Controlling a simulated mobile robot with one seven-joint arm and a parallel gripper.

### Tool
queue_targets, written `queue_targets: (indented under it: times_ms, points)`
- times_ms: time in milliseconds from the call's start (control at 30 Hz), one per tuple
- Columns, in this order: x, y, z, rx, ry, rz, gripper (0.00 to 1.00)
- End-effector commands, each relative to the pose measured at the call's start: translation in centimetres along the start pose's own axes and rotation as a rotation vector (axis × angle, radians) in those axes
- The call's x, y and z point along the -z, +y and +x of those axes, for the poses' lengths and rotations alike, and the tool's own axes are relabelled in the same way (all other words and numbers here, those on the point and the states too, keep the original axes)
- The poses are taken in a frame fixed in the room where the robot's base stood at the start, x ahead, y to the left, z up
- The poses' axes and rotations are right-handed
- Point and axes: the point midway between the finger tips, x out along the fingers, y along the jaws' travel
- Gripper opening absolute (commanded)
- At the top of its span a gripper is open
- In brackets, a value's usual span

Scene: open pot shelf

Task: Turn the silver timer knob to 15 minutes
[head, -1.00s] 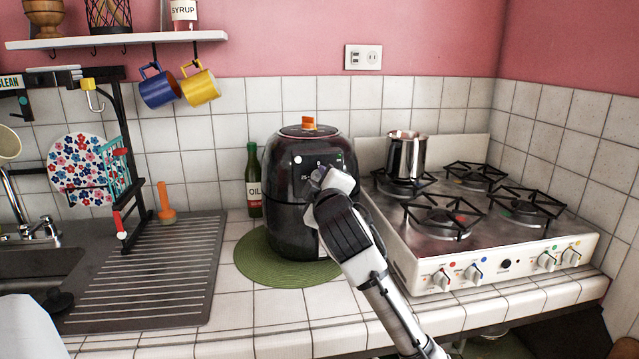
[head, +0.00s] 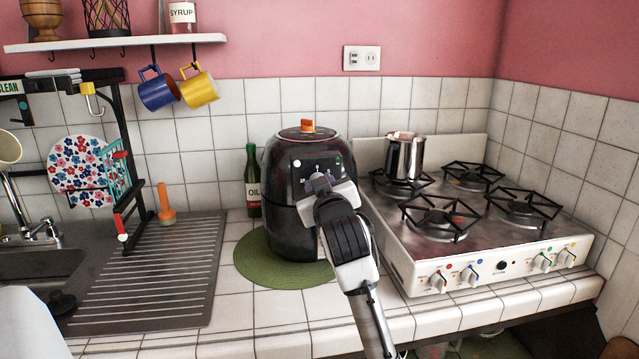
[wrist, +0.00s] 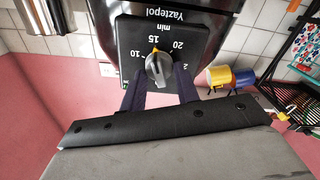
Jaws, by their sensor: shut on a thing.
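The black air fryer (head: 290,225) stands on a round green mat (head: 262,272) on the counter. Its dark dial panel (wrist: 190,30) shows upside down in the wrist view, with "min" and the numbers 10, 15 and 20 readable. The silver timer knob (wrist: 158,70) sits on this panel, and its yellow pointer mark is at or very near 15. My gripper (wrist: 160,80) is shut on the knob, one dark finger on each side. In the head view my gripper (head: 320,184) is at the fryer's front and mostly hides the knob.
A white stove (head: 405,265) with a steel pot (head: 405,155) stands close to the right. A green oil bottle (head: 253,185) stands behind left of the fryer. A drying rack and sink are further left. Blue and yellow mugs hang above.

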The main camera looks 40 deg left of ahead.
Motion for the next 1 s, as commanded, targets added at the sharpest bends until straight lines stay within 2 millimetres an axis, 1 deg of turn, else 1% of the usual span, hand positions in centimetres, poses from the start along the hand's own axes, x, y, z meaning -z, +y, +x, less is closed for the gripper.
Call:
queue_targets:
  times_ms: [200, 567, 600, 733, 1000]
  points:
    - [-0.09, 0.04, 0.01, 0.0, -0.002, 0.03, 0.08]
    - [-0.09, 0.03, 0.01, 0.0, -0.002, 0.032, 0.08]
    - [-0.08, 0.03, 0.01, 0.0, -0.002, 0.032, 0.35]
    - [-0.06, 0.02, 0.0, 0.0, -0.001, 0.032, 0.52]
    - [-0.01, 0.0, -0.05, 0.0, 0.0, 0.031, 0.52]
